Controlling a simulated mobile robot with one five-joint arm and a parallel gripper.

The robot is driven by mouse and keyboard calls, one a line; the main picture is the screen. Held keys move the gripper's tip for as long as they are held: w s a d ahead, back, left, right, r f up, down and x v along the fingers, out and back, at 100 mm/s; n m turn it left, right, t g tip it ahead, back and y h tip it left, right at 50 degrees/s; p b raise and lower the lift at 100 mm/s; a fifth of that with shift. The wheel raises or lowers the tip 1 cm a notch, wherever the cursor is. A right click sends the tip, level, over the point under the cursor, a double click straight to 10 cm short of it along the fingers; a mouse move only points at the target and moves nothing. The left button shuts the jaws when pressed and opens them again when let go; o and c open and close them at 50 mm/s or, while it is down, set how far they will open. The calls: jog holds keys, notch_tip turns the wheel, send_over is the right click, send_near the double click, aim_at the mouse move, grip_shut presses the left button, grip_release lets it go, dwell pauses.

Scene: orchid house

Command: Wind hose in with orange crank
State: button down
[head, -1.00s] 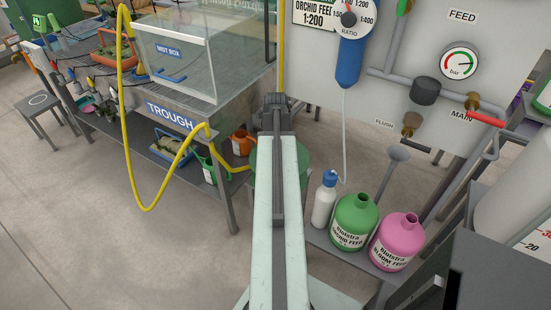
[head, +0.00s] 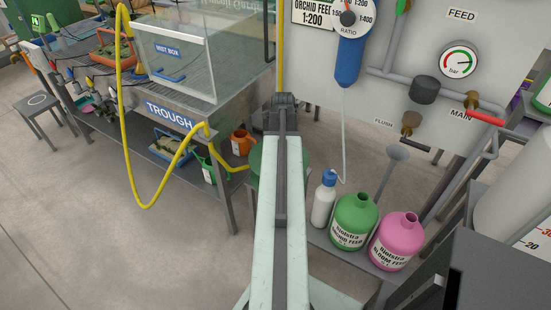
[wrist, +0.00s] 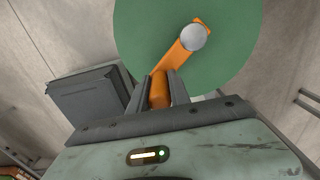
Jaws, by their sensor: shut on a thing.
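In the wrist view my gripper (wrist: 160,95) is shut on the handle of the orange crank (wrist: 178,60). The crank arm runs up and right from my fingers to a grey round hub on the green reel disc (wrist: 235,50). In the head view part of the green reel (head: 256,160) shows behind my arm, which hides the crank and my fingers. The yellow hose (head: 127,115) hangs in a long loop from the mist box down and back up past the trough toward the reel.
The bench with the mist box (head: 180,65) and trough stands to the left. On the right a white bottle (head: 323,202), a green jug (head: 352,222) and a pink jug (head: 396,240) stand low under the feed panel (head: 460,45). The floor at left is open.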

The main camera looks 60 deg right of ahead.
jog(key=shift+s+d, duration=0.8)
jog(key=shift+d, duration=0.05)
jog(key=shift+s+d, duration=0.2)
jog(key=shift+d, duration=0.55)
jog(key=shift+s+d, duration=0.2)
jog(key=shift+d, duration=0.55)
jog(key=shift+s+d, duration=0.2)
jog(key=shift+d, duration=0.55)
jog(key=d, duration=0.1)
jog(key=w+d, duration=0.1)
jog(key=d, duration=0.2)
jog(key=shift+w+d, duration=0.25)
jog(key=shift+w, duration=0.15)
